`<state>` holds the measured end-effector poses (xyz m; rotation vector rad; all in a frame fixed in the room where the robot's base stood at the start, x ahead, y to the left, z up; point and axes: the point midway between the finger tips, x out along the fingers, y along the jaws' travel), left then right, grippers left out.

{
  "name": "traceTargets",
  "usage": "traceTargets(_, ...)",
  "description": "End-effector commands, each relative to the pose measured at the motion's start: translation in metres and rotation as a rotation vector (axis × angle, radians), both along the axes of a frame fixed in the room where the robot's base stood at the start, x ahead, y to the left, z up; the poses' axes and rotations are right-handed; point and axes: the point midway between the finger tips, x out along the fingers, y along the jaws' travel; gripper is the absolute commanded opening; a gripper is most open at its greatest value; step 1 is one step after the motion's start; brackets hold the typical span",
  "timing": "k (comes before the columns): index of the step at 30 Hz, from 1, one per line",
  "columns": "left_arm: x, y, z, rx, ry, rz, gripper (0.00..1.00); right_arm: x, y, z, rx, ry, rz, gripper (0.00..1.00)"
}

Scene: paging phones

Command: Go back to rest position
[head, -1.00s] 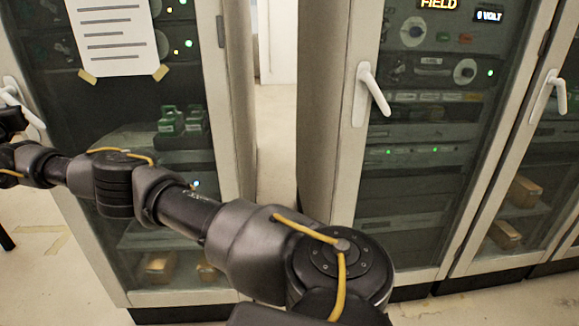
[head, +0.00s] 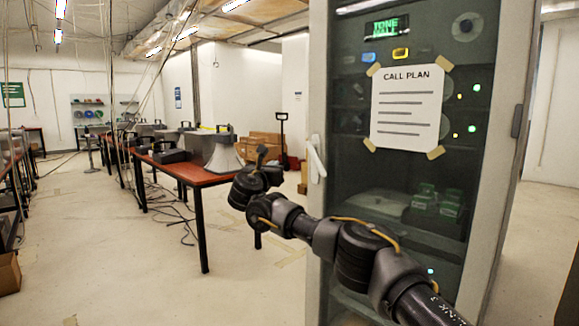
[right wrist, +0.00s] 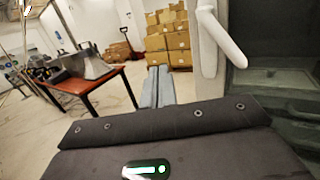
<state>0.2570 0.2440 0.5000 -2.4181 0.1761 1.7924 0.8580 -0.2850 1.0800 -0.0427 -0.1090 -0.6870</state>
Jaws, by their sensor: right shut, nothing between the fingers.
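My right arm comes in from the lower right in the head view. It reaches left across the front of a glass-doored cabinet (head: 345,215). My right gripper (head: 262,154) is at the far end, just left of the cabinet's white door handle (head: 316,160). In the right wrist view its two grey fingers (right wrist: 157,87) are together with nothing between them. The white handle (right wrist: 220,38) shows right of the fingers there, apart from them in the picture. My left gripper is in neither view now.
A red-brown table (head: 200,178) with grey devices stands left of the cabinet. Cardboard boxes (right wrist: 168,42) are stacked behind. A "CALL PLAN" sheet (head: 407,108) is taped to the cabinet glass. Cables lie under the table. Open floor (head: 110,260) lies at the lower left.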

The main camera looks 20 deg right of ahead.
Motion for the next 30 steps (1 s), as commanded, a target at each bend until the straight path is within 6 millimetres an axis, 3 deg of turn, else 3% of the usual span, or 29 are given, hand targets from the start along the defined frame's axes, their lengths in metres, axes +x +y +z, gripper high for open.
traceTargets(13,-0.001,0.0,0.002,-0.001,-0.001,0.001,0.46,-0.003,0.01,-0.001,0.009,-0.008,0.0,0.0)
traceTargets(19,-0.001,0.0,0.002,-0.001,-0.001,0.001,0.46,-0.004,0.013,-0.004,0.196,-0.15,0.026,0.0)
traceTargets(23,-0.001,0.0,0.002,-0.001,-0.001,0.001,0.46,-0.012,0.054,0.002,0.457,-0.298,0.141,0.0)
traceTargets(25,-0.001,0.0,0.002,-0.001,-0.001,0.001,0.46,-0.021,0.085,-0.001,0.637,-0.357,0.215,0.0)
traceTargets(30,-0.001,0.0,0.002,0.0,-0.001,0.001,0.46,-0.049,0.154,-0.072,1.121,-0.376,0.314,0.0)
